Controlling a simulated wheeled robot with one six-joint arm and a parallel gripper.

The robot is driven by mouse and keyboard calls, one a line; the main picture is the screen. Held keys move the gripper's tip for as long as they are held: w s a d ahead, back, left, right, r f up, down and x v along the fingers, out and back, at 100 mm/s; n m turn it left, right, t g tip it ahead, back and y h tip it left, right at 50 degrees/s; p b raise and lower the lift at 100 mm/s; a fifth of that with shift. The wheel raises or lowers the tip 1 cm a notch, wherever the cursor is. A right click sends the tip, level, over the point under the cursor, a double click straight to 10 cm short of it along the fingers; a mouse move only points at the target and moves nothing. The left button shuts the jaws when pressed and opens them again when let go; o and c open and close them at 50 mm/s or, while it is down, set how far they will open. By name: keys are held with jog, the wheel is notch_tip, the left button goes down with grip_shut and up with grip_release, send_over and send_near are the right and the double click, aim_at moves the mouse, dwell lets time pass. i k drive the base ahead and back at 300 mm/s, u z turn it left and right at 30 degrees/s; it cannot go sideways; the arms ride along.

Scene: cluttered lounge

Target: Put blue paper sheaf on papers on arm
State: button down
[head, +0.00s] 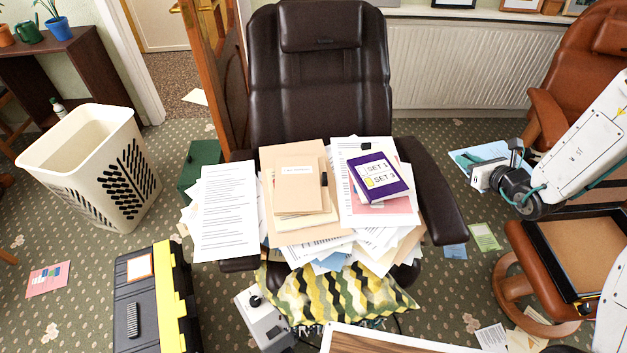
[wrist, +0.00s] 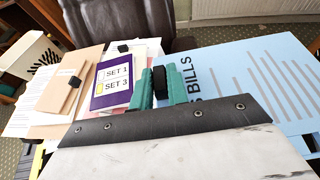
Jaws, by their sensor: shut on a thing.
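The blue paper sheaf (wrist: 235,80) has dark lettering ending in "BILLS" and a black clip at its edge. My gripper (wrist: 160,84) has its teal fingers shut on that clip, and the sheaf spreads to the right of the fingers. In the head view, my gripper (head: 489,176) is right of the dark chair, with part of the blue sheaf (head: 465,157) behind it. The papers on the arm (head: 225,212) are a white printed pile on the chair's left arm, well left of my gripper. They show partly at the left of the wrist view (wrist: 22,118).
The dark chair (head: 320,85) holds paper piles, a tan folder (head: 300,190) and a purple "SET 1, SET 3" sheaf (head: 378,190). Its bare right arm (head: 433,205) lies between my gripper and the piles. A cream basket (head: 85,165) and toolbox (head: 145,300) stand at left.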

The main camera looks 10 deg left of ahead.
aim_at(226, 226)
jog(key=z, duration=1)
jog(key=k, duration=0.2)
jog(key=u, duration=1.85)
jog(key=i, duration=0.2)
jog(key=u, duration=0.4)
